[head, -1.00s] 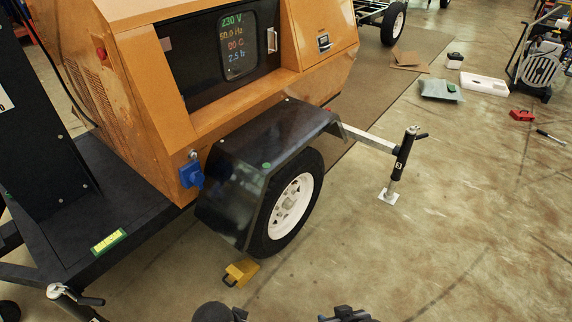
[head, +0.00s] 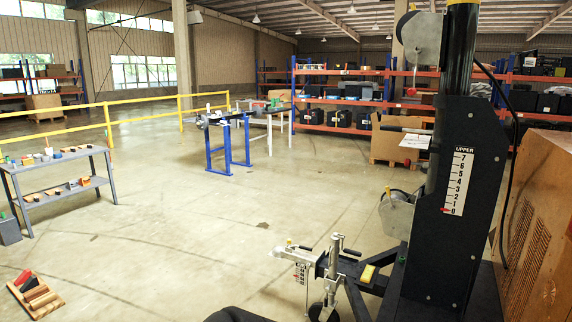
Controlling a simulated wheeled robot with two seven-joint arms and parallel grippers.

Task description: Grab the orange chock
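I cannot make out an orange chock for certain. Small red, orange-brown and dark items (head: 72,187) sit on the grey bench (head: 62,160) at the left, too small to identify. Neither gripper shows. A dark rounded shape at the bottom edge seems to be part of my own arm.
The trailer's drawbar and jack (head: 328,268) stand at the lower centre, with the black mast (head: 448,215) and orange housing (head: 537,225) at right. A yellow railing (head: 145,118), blue stands (head: 229,145) and shelves (head: 340,103) are farther back. The middle floor is clear.

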